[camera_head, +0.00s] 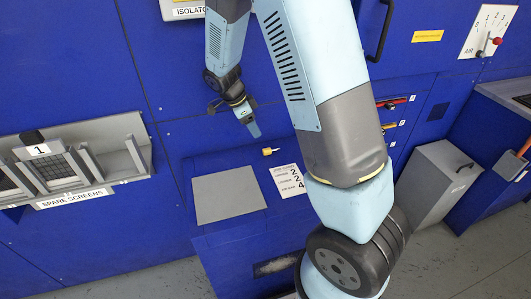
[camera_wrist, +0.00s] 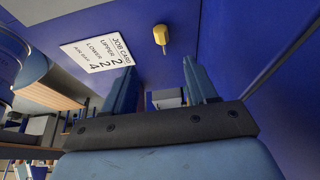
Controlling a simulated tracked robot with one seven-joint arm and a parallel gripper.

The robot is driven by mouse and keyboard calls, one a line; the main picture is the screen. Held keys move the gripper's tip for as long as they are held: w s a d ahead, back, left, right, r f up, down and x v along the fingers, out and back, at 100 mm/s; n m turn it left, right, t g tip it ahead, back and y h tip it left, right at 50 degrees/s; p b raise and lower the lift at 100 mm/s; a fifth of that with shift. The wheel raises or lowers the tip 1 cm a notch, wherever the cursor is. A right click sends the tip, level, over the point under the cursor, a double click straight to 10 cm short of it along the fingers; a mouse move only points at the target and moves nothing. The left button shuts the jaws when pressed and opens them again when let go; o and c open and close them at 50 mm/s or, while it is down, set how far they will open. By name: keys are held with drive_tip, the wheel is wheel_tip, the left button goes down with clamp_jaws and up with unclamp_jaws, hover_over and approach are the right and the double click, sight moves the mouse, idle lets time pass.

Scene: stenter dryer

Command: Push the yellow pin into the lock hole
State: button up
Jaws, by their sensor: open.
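The yellow pin (camera_head: 267,151) is small and sticks out from the blue machine surface, just above the job card. It also shows in the wrist view (camera_wrist: 160,38), beyond and between my fingertips, with its stem against the blue surface. My gripper (camera_head: 254,130) hangs above and slightly left of the pin in the head view. Its two blue fingers (camera_wrist: 159,62) are spread with nothing between them in the wrist view, and they look clear of the pin. The lock hole cannot be made out. How deep the pin sits cannot be told.
A printed job card (camera_head: 290,181) and a plain grey panel (camera_head: 228,194) lie below the pin. A spare screens rack (camera_head: 80,165) stands out at left. A grey bin (camera_head: 437,183) stands at right. Red and yellow handles (camera_head: 392,102) are right of my arm.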

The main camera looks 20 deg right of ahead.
hover_over(267, 149)
drive_tip(key=a, duration=0.3)
drive_tip(key=f, duration=0.6)
drive_tip(key=shift+s+d+f, duration=0.1)
drive_tip(key=shift+d+f, duration=0.15)
drive_tip(key=shift+f, duration=0.15)
drive_tip(key=shift+x, duration=2.7)
drive_tip(key=shift+d+r, duration=0.1)
drive_tip(key=shift+d, duration=0.05)
clamp_jaws()
